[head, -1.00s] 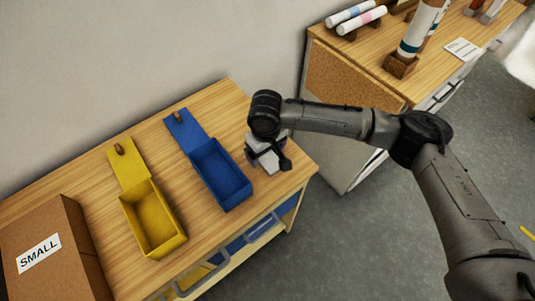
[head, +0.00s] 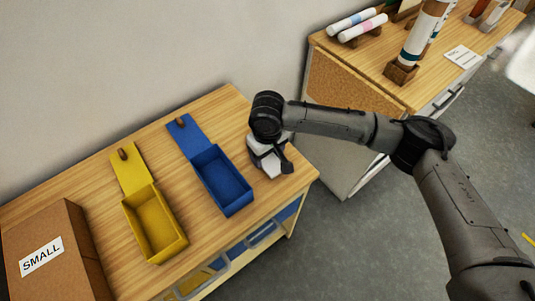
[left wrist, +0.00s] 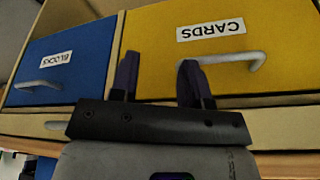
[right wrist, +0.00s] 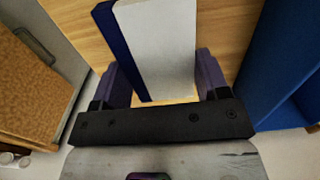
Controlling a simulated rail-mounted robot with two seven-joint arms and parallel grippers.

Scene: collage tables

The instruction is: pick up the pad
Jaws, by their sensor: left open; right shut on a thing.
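The pad (head: 262,166) is a pale white block below my right gripper (head: 270,152), near the right end of the wooden table. In the right wrist view the pad (right wrist: 160,40) shows a light grey face and a dark blue side, between the two fingers of the right gripper (right wrist: 157,72). The right gripper is shut on it. The wrist hides part of the pad in the head view, and I cannot tell whether it touches the tabletop. My left gripper (left wrist: 158,72) is open and empty in the left wrist view, in front of drawers; it is not in the head view.
An open blue box (head: 226,193) stands left of the pad, then an open yellow box (head: 158,243) and a cardboard box (head: 75,270) marked SMALL. Blue (left wrist: 60,62) and yellow (left wrist: 225,78) drawers face the left gripper. A second table (head: 375,75) stands at upper right.

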